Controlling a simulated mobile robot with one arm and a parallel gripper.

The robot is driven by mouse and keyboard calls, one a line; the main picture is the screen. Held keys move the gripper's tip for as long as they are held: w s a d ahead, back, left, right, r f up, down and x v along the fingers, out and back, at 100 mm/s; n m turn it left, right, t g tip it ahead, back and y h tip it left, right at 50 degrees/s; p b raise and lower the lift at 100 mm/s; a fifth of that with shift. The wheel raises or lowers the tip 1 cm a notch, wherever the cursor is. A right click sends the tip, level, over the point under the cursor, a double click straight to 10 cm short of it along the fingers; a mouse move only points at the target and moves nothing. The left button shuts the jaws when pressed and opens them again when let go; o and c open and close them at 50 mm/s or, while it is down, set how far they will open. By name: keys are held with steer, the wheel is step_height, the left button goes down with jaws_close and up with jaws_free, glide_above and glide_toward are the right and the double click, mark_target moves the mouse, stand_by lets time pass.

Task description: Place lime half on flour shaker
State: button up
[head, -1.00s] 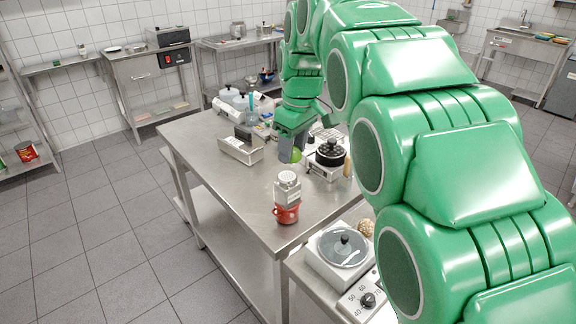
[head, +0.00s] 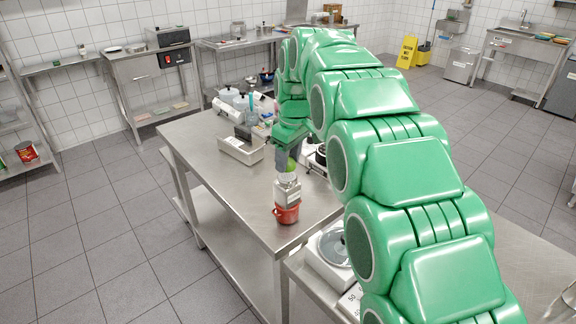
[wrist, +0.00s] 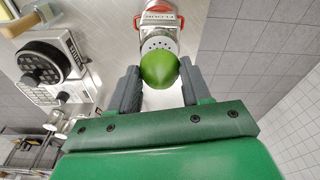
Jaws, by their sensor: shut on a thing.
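The green lime half (wrist: 159,69) is between the fingers of my gripper (wrist: 158,74) in the wrist view.
The steel table (head: 238,200) has free room left of the shaker. A metal box (head: 241,150) stands farther back. A scale-like appliance (head: 333,250) sits on the nearer counter, partly behind my arm.

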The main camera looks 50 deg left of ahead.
mark_target(293, 164)
steer(key=shift+f, duration=1.25)
steer(key=shift+f, duration=0.15)
steer(key=o, duration=1.1)
steer(key=shift+o, duration=0.2)
step_height(293, 164, up, 12)
steer(key=d, duration=0.1)
steer(key=shift+w+d, duration=0.15)
steer(key=shift+d, duration=0.05)
